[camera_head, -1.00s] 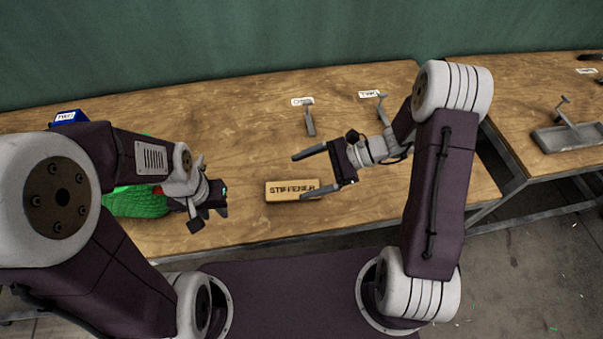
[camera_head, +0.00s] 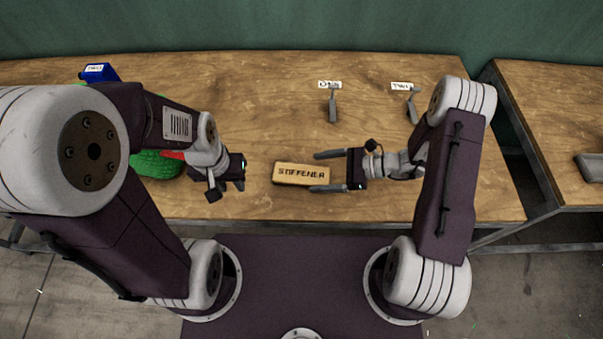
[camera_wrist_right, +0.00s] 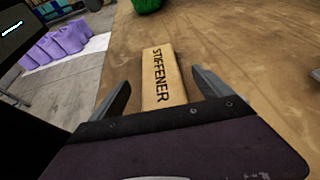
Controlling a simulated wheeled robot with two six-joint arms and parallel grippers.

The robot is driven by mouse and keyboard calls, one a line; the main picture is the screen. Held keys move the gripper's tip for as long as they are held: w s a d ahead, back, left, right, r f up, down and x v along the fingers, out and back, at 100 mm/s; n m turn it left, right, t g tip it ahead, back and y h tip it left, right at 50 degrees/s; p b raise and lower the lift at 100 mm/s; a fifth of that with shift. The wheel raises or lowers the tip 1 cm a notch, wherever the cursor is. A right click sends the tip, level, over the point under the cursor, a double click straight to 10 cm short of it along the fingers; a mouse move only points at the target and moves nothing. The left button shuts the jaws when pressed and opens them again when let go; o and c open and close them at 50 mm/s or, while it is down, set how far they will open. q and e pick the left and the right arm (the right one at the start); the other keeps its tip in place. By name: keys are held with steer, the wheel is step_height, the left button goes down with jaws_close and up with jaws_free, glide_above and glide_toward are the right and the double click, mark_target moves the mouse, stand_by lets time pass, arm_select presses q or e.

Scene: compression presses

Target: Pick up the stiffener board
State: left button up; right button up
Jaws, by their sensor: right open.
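The stiffener board (camera_head: 290,174) is a light wooden block marked "STIFFENER", lying flat near the front edge of the table. My right gripper (camera_head: 316,172) is open at the board's right end, its fingers pointing left. In the right wrist view the board (camera_wrist_right: 158,70) lies lengthwise between the two open fingers (camera_wrist_right: 160,84), with a gap on each side. I cannot tell how far the fingers are above the table. My left gripper (camera_head: 240,170) is left of the board and apart from it. Its fingers are too unclear to read.
Two small grey levers (camera_head: 332,105) and (camera_head: 413,105) with white labels stand at the back of the wooden table (camera_head: 240,90). A green object (camera_head: 155,164), a red one and a blue labelled block (camera_head: 99,72) are at the left. Another table (camera_head: 555,120) stands right, across a gap.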

mark_target(304, 174)
steer(key=x, duration=0.4)
steer(key=shift+s+a+p, duration=0.1)
steer(key=shift+a+p, duration=0.05)
steer(key=shift+p, duration=0.2)
steer(key=shift+a+f, duration=0.2)
steer(key=shift+f, duration=0.05)
steer(key=c, duration=1.5)
steer(key=shift+r, duration=0.1)
steer(key=shift+c, duration=0.2)
steer(key=shift+r, duration=0.55)
step_height(304, 174, up, 3)
steer(key=shift+r, duration=0.15)
steer(key=s+d+r+p, duration=0.2)
steer(key=s+r, duration=0.4)
steer(key=s, duration=0.5)
steer(key=shift+d+r+p, duration=0.3)
steer(key=shift+d+p, duration=0.1)
steer(key=shift+p, duration=0.2)
